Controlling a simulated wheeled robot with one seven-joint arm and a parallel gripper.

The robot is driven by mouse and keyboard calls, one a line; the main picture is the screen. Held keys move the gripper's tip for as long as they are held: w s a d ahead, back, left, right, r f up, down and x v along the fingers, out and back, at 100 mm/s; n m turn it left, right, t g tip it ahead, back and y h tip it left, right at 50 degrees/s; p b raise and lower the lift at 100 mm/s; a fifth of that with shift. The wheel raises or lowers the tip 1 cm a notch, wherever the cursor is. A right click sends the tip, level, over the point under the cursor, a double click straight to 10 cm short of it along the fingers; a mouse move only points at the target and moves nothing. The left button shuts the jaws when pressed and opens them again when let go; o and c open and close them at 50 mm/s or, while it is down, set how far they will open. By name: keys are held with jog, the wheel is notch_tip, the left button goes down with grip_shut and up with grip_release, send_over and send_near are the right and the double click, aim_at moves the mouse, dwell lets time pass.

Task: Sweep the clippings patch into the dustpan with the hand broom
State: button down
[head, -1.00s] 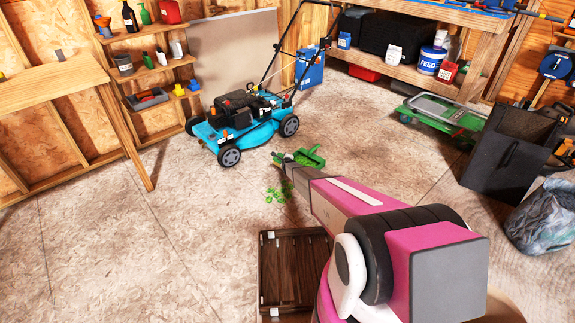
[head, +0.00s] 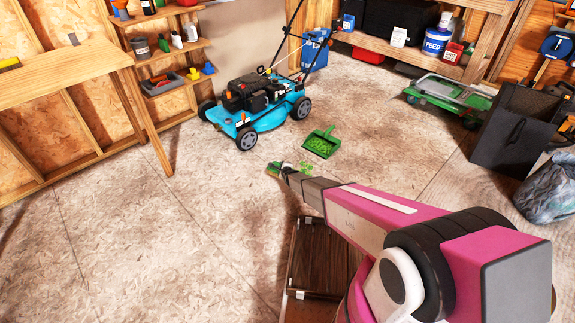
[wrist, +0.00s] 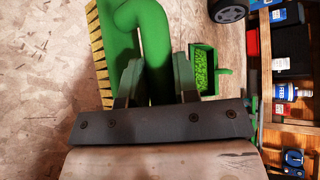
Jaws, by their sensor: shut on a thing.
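My gripper (head: 283,171) is shut on the green hand broom (head: 272,169), low over the floor. In the wrist view its thick green handle (wrist: 156,62) runs between my two fingers (wrist: 157,78), and its yellow bristles (wrist: 98,50) point left. The green dustpan (head: 334,146) lies on the floor beyond my gripper, to its right, apart from the broom. Bright green clippings show inside it in the wrist view (wrist: 203,68). Some loose clippings (head: 304,166) lie on the floor right beside my gripper; my arm may hide more of the patch.
A blue mower (head: 258,114) stands behind the dustpan. A dark wooden crate (head: 318,258) is on the floor near my arm. A black bin (head: 508,140) and a green trolley (head: 450,97) are at right. The floor at left is clear.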

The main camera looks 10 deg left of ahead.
notch_tip(320, 180, down, 8)
jog(key=w+d, duration=0.5)
jog(key=w, duration=0.6)
jog(key=w+d, duration=0.6)
jog(key=w, duration=0.4)
jog(key=w+d, duration=0.5)
jog(key=w, duration=0.6)
notch_tip(320, 180, up, 8)
jog(key=s+a, duration=0.1)
jog(key=s, duration=0.1)
jog(key=shift+s+a+r, duration=0.15)
jog(key=shift+s+r, duration=0.05)
jog(key=shift+s, duration=0.15)
dwell(0.8)
